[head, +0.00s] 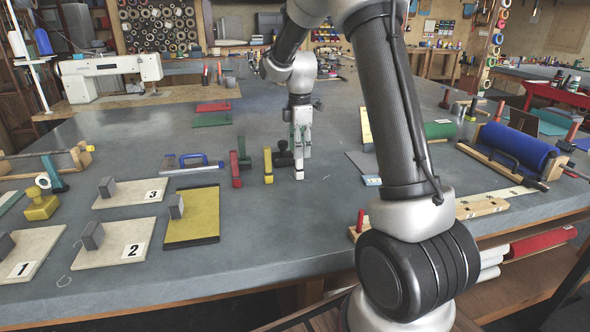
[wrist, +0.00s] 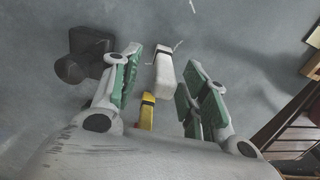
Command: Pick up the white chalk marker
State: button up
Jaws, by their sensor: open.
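The white chalk marker (wrist: 165,75) lies between my gripper's two fingers in the wrist view, with bare gaps on both sides. In the head view its white end (head: 299,174) shows just below the fingertips. My gripper (head: 301,148) points down and is open, with green pads on its fingers; it also shows in the wrist view (wrist: 164,82). A yellow marker (head: 268,165) stands left of the gripper, and a red marker (head: 236,169) is further left. The fingers partly hide the white marker in the head view.
A black knobbed object (head: 284,156) sits close beside the gripper; the wrist view shows it outside the left finger (wrist: 88,55). A blue-handled tool (head: 195,162) and a yellow board (head: 192,216) lie to the left. The grey tabletop in front is clear.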

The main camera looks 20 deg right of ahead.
aim_at(299, 168)
jog(key=f, duration=0.4)
jog(key=shift+s+a+f, duration=0.15)
jog(key=shift+s, duration=0.05)
grip_shut()
notch_tip(299, 168, up, 10)
jog(key=shift+r, duration=0.1)
dwell(0.4)
